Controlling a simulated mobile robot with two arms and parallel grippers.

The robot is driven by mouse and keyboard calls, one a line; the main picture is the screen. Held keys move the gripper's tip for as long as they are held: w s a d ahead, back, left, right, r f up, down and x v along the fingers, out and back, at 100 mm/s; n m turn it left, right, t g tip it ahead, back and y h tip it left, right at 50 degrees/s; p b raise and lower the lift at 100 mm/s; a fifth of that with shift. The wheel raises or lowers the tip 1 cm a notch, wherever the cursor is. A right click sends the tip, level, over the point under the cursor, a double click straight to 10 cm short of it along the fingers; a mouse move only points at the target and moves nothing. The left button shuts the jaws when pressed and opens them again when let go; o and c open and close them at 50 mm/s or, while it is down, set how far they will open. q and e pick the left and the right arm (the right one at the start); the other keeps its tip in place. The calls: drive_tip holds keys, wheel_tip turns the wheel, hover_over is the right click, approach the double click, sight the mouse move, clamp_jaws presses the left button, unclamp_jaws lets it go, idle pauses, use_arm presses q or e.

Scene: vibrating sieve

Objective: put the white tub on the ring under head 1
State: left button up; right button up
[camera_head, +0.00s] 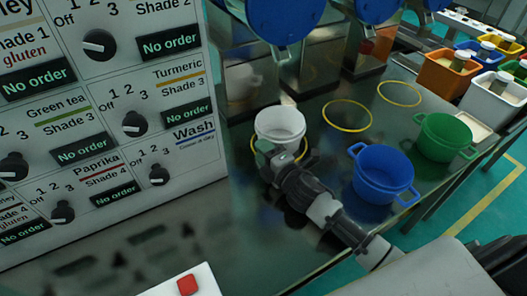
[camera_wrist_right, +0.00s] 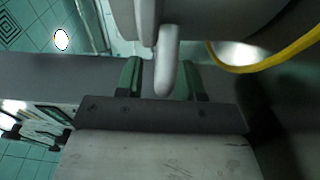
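The white tub (camera_head: 280,122) stands upright in the head view, at or just over the leftmost yellow ring (camera_head: 252,150), whose edge shows around its lower part. I cannot tell whether it touches the table. My right gripper (camera_head: 277,160) is at the tub's near side. In the right wrist view, the tub's white handle (camera_wrist_right: 167,65) hangs between the two green fingers of my right gripper (camera_wrist_right: 160,80), with a gap beside it, so the gripper looks open around it. The yellow ring (camera_wrist_right: 262,66) curves beside the tub there. My left gripper is out of view.
Two empty yellow rings (camera_head: 347,129) lie further right along the dark shiny table. A blue pot (camera_head: 383,176) and a green pot (camera_head: 444,137) stand to the right. Blue sieve heads (camera_head: 283,22) hang above. A control panel (camera_head: 100,120) stands at left; a red button (camera_head: 187,285) is in front.

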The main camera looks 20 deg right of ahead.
drive_tip(key=shift+r, duration=0.1)
drive_tip(key=shift+s, duration=0.1)
drive_tip(key=v, duration=1.1)
drive_tip(key=shift+s+d+b, duration=0.2)
drive_tip(key=shift+s+b, duration=0.15)
drive_tip(key=shift+s, duration=0.05)
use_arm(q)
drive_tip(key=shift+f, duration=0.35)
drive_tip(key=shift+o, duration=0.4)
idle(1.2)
